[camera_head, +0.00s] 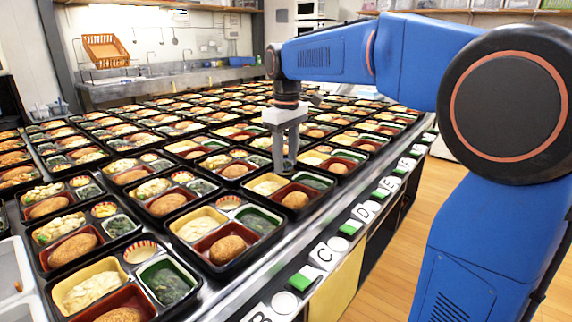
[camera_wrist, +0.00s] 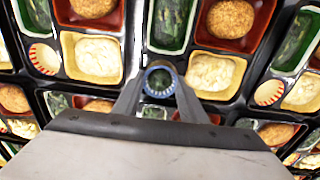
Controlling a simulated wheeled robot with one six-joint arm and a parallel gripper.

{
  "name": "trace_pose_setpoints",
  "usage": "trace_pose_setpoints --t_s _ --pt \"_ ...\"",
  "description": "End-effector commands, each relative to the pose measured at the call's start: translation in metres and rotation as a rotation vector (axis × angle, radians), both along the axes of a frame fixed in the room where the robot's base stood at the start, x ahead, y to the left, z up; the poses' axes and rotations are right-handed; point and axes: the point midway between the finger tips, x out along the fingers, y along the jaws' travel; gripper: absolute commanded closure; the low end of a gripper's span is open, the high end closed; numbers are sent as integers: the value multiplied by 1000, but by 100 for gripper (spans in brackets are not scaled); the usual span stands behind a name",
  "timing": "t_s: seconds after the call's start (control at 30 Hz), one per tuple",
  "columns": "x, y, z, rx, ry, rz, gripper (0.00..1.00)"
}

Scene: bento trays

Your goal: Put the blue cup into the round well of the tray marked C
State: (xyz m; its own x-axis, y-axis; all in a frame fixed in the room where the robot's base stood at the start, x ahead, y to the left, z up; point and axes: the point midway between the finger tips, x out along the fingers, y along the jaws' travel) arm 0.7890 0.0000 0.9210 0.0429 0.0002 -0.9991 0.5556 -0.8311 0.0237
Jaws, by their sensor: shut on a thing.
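The blue cup (camera_wrist: 160,80), with a blue patterned rim and a dark inside, is between my gripper's fingertips in the wrist view. My gripper (camera_head: 287,164) is shut on it, fingers pointing down. In the head view the fingers are over the far corner of a front-row tray (camera_head: 313,203). The card C (camera_head: 324,256) lies on the counter edge in front, apparently beside this tray. In the wrist view the cup covers the tray's round-well place, between the green compartment (camera_wrist: 172,24) and the yellow compartment (camera_wrist: 213,74). I cannot tell whether the cup touches the well.
Rows of filled trays stand close around. The front-row tray to the left (camera_head: 224,268) holds a red-striped cup (camera_head: 229,202). Card D (camera_head: 361,213) and card B (camera_head: 262,317) lie along the edge with white discs and green squares. Free room is above the trays.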

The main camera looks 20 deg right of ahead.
Motion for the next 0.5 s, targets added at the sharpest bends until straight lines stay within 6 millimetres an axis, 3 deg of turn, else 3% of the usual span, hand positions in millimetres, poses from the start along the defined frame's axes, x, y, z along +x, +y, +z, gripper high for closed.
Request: trace_pose_setpoints --t_s 0.03,0.5 --pt "-3 1 -22 -2 49 -1 83" --pt "-4 2 -31 1 52 -1 82"
